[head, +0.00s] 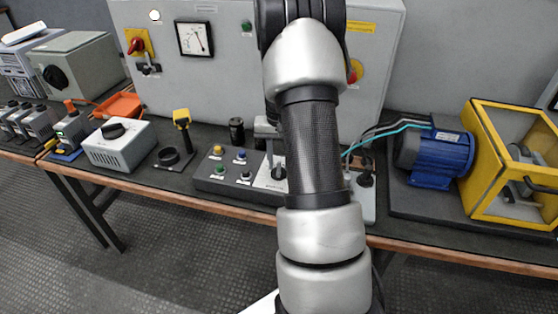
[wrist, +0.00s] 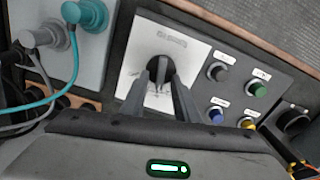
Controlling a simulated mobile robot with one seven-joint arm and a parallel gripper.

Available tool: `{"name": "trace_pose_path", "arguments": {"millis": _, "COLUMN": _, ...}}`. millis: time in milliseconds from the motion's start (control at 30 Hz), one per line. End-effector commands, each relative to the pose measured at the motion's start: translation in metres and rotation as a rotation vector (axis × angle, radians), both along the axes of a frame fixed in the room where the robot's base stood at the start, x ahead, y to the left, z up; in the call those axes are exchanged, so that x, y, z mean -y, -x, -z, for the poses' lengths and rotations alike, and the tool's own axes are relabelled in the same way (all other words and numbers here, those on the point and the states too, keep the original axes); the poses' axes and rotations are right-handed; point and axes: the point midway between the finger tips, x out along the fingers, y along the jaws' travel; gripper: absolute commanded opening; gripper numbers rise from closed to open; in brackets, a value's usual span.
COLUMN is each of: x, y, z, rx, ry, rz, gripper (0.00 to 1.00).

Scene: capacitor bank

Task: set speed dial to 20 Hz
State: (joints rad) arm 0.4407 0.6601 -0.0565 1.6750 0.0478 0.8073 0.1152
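The speed dial (wrist: 160,68) is a black round knob with a raised bar, on a pale square plate (wrist: 188,52) of the dark control box. In the head view the dial (head: 279,173) is partly hidden by my arm. In the wrist view my gripper (wrist: 161,82) points at the dial, its two dark fingers a small gap apart, one at each side of the raised bar. I cannot tell whether the fingers touch it. The scale marks are too small to read.
Several coloured buttons (wrist: 237,90) sit right of the dial on the same box. In the head view a large grey cabinet (head: 225,85) stands behind, and a blue motor (head: 433,155) is at the right.

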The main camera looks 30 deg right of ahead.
Motion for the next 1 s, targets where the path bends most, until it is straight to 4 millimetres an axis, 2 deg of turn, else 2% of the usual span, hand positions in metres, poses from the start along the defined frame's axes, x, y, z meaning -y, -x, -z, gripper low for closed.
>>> {"name": "trace_pose_path", "arguments": {"millis": 133, "x": 0.0, "y": 0.0, "z": -0.006, "rx": 0.001, "ry": 0.001, "rz": 0.0, "gripper": 0.28}}
{"name": "trace_pose_path", "arguments": {"millis": 267, "x": 0.0, "y": -0.001, "z": -0.026, "rx": 0.004, "ry": 0.002, "rz": -0.001, "gripper": 0.28}}
{"name": "trace_pose_path", "arguments": {"millis": 700, "x": 0.0, "y": -0.001, "z": -0.132, "rx": 0.004, "ry": 0.002, "rz": 0.0, "gripper": 0.28}}
{"name": "trace_pose_path", "arguments": {"millis": 833, "x": 0.0, "y": 0.0, "z": -0.155, "rx": 0.002, "ry": 0.002, "rz": 0.0, "gripper": 0.28}}
{"name": "trace_pose_path", "arguments": {"millis": 1000, "x": 0.0, "y": 0.0, "z": -0.171, "rx": 0.001, "ry": 0.001, "rz": 0.0, "gripper": 0.28}}
